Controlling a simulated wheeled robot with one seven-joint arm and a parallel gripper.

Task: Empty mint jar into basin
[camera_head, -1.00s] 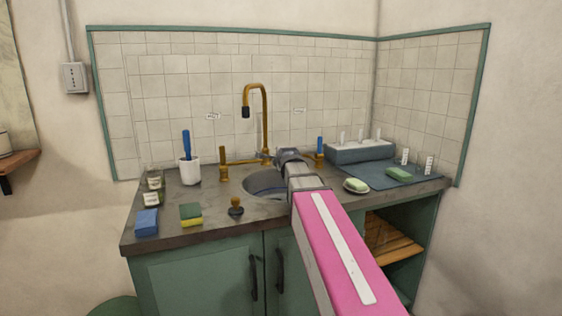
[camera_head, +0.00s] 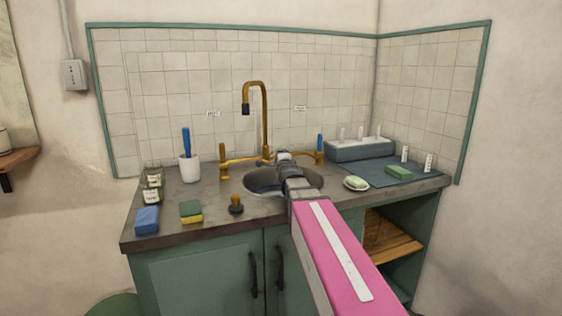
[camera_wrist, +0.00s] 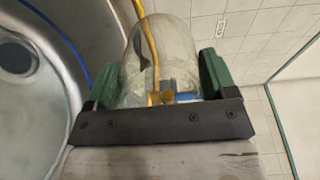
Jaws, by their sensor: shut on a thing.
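My gripper (camera_wrist: 160,78) is shut on a clear glass jar (camera_wrist: 158,52), with a green finger on each side of it. The tap shows through the glass. No label shows on this side, and I cannot tell what the jar holds. In the head view my gripper (camera_head: 284,158) is over the round basin (camera_head: 256,182), largely hidden by my arm. The basin (camera_wrist: 52,135) also shows at the left of the wrist view, with its drain (camera_wrist: 15,55). The jar appears tilted and beside the basin's inside in that view.
A brass tap (camera_head: 266,115) rises behind the basin. Several labelled jars (camera_head: 152,182), a white cup with a blue brush (camera_head: 189,168), a blue sponge (camera_head: 147,220), stacked sponges (camera_head: 190,211) and a stopper (camera_head: 236,204) stand left. A soap dish (camera_head: 355,184) and mat (camera_head: 375,176) are right.

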